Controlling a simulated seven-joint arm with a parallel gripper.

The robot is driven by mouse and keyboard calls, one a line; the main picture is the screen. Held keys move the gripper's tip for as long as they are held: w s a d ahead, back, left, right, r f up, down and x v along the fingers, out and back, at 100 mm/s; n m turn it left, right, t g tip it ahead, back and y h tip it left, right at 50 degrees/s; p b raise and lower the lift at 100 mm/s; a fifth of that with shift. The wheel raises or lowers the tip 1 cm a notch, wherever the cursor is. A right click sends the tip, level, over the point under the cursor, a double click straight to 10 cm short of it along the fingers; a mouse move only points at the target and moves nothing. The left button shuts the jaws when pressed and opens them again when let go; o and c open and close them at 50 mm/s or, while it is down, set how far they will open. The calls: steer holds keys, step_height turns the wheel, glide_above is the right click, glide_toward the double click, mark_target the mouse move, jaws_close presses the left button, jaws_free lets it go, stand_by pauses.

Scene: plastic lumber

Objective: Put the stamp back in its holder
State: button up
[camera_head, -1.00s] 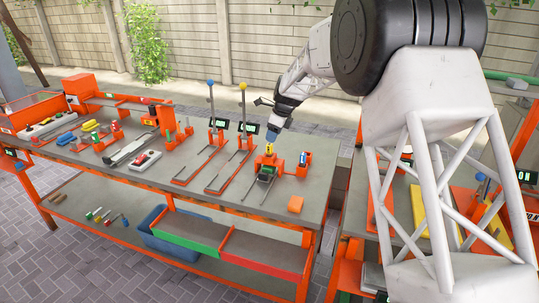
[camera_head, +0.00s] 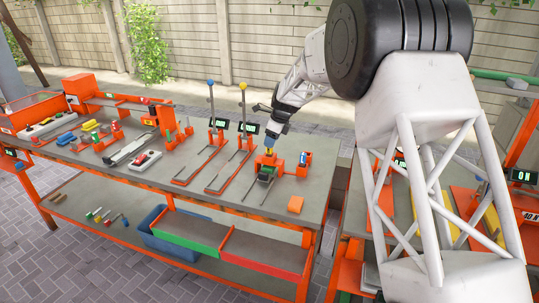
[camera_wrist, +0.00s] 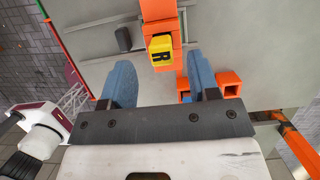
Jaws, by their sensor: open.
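A yellow block with a black mark on top, which looks like the stamp (camera_wrist: 161,47), sits at an orange fixture (camera_wrist: 160,12) in the wrist view. In the head view the orange fixture (camera_head: 268,160) stands on the right part of the workbench, with the yellow piece mostly hidden by my fingers. My gripper (camera_wrist: 160,62) is open, its blue fingers apart on either side of the stamp's near end. In the head view my gripper (camera_head: 271,143) is just above the fixture. Which orange part is the stamp's holder, I cannot tell.
Small orange blocks (camera_wrist: 230,83) stand right of my fingers. A dark block (camera_wrist: 124,39) lies left of the stamp. Two upright levers (camera_head: 243,105) stand left of the fixture.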

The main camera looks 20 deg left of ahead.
mark_target(268, 153)
steer(key=shift+f, duration=0.1)
steer(key=shift+x, duration=2.5)
steer(key=shift+w, duration=0.1)
jaws_close()
